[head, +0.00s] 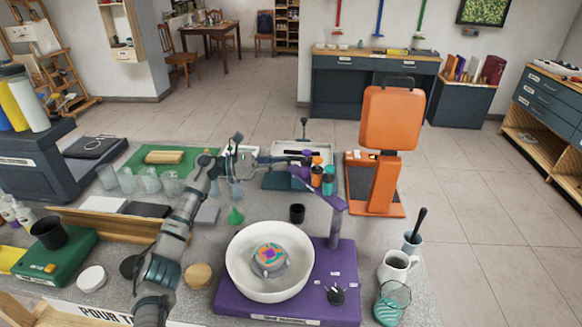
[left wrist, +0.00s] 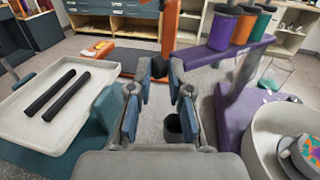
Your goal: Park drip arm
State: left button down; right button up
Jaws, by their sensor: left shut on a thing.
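The purple drip arm (head: 331,199) tops a purple post on the purple spin machine base (head: 345,262). It carries a purple, an orange and a teal bottle (head: 328,180). In the head view it points to the back left, with the bottles behind the white bowl (head: 237,270). A coloured disc (head: 270,254) lies in the bowl's middle. My left gripper (head: 292,161) is at the arm's far end. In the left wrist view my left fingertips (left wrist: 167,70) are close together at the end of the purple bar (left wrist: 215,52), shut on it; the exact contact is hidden. My right gripper is out of view.
A black cup (head: 297,214) stands behind the bowl, below my gripper. An orange machine (head: 388,125) stands behind to the right. A pale tray (left wrist: 58,108) with two black rods is beside the gripper. A mug (head: 397,267) stands right of the base.

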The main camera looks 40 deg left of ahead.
pick_arm(q)
jog(key=shift+w+d, duration=0.1)
jog(key=shift+d, duration=0.65)
jog(key=c, duration=1)
grip_release()
jog(key=shift+w+f, duration=0.15)
jog(key=shift+o, duration=0.2)
jog(key=shift+d, duration=0.1)
jog(key=shift+a+r, duration=0.2)
jog(key=shift+a, duration=0.15)
jog(key=v, duration=1.2)
